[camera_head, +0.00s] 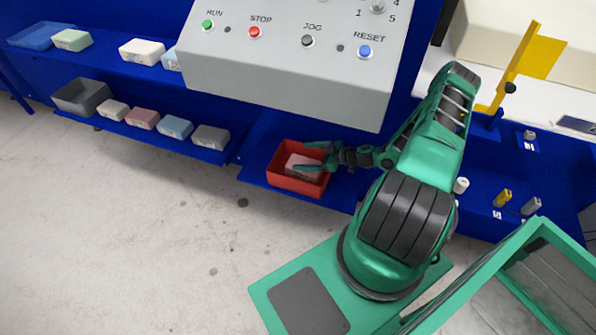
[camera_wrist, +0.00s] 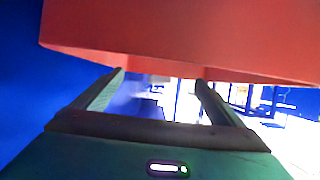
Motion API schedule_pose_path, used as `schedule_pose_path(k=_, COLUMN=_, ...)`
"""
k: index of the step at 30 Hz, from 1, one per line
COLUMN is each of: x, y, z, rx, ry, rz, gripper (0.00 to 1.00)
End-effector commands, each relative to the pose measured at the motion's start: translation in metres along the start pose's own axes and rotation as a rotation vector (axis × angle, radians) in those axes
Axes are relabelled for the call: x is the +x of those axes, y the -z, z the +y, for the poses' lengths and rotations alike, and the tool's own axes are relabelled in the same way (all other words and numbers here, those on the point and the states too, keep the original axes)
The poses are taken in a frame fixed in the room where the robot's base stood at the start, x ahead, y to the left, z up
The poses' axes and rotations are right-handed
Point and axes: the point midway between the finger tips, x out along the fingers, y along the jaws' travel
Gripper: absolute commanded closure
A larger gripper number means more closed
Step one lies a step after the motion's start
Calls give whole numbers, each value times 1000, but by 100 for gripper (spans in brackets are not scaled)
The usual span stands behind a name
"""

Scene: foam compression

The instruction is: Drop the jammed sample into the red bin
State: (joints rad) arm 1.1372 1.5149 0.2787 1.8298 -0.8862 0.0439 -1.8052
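The red bin (camera_head: 283,181) stands on a blue ledge below the control panel. A pale pink block (camera_head: 303,163), which appears to be the sample, lies inside it, partly hidden by a finger. My gripper (camera_head: 304,156) reaches over the bin from the right, with its fingers apart above the block. In the wrist view, my gripper (camera_wrist: 161,78) is open with nothing seen between its fingers. The bin's red wall (camera_wrist: 180,35) fills the top of that view, close to the fingertips. The block is not seen there.
The grey control panel (camera_head: 290,75) overhangs just behind the bin. Shelves at left hold several foam blocks, a grey tray (camera_head: 82,97) and a blue tray (camera_head: 38,36). A yellow bracket (camera_head: 520,60) stands at right. Open floor lies in front.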

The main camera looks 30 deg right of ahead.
Motion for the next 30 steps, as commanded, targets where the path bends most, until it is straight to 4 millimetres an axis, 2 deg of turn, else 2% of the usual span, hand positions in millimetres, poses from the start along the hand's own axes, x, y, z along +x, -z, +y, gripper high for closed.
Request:
schedule_pose_path(k=7, x=-10, y=0, z=0, rx=1, ry=0, rz=-2, gripper=8)
schedule_pose_path(k=21, x=-89, y=0, z=0, rx=0, ry=0, rz=-2, gripper=8)
schedule_pose_path(k=25, x=-101, y=0, z=0, rx=0, ry=2, rz=-1, gripper=8)
schedule_pose_path(k=30, x=-106, y=0, z=0, rx=-1, ry=3, rz=-1, gripper=8)
